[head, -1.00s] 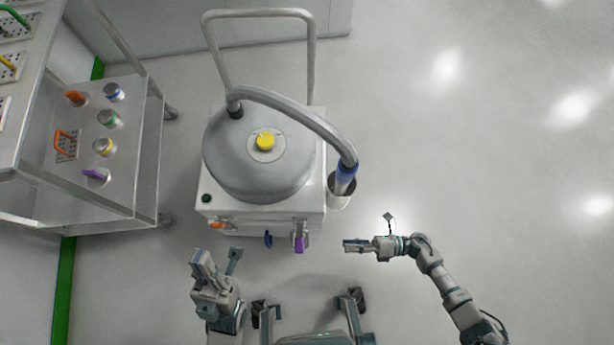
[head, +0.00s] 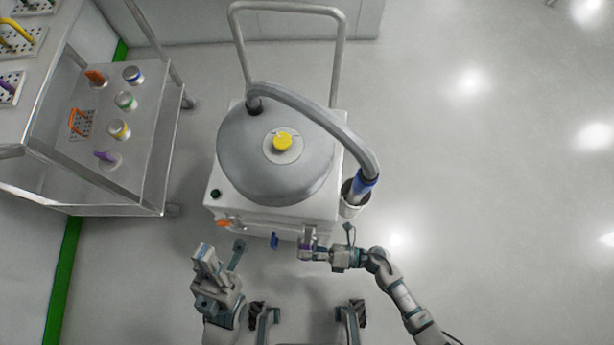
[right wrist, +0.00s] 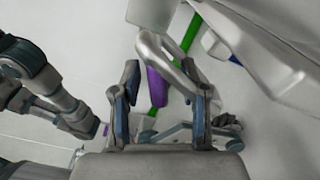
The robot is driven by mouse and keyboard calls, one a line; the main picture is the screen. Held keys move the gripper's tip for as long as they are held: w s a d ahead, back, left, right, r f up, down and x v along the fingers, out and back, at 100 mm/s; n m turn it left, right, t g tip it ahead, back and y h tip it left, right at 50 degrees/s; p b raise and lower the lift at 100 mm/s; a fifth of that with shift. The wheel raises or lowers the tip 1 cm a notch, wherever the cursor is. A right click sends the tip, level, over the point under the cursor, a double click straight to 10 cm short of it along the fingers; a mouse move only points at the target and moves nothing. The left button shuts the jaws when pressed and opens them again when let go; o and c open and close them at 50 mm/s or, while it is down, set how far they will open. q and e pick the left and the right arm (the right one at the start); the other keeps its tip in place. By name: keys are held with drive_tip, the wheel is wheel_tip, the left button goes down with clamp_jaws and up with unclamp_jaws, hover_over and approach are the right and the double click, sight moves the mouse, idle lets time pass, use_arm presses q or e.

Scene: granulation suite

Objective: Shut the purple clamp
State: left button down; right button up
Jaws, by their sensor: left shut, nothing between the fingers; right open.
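The purple clamp is on the front right of the white machine base (head: 270,215). In the head view my right gripper (head: 305,248) largely covers it. In the right wrist view its purple handle (right wrist: 157,86) lies between the two fingers, with free space on both sides, beside a bent silver metal bar (right wrist: 155,45). My right gripper (right wrist: 163,100) is open around the handle and does not appear to grip it. My left gripper (head: 203,253) is shut and empty, in front of the machine's left side.
A blue handle (head: 275,241) and an orange handle (head: 224,223) are on the same machine front, left of my right gripper. A grey domed vessel (head: 245,165) with a hose stands on the machine. A steel cart (head: 140,190) is at the left. The floor on the right is clear.

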clamp_jaws()
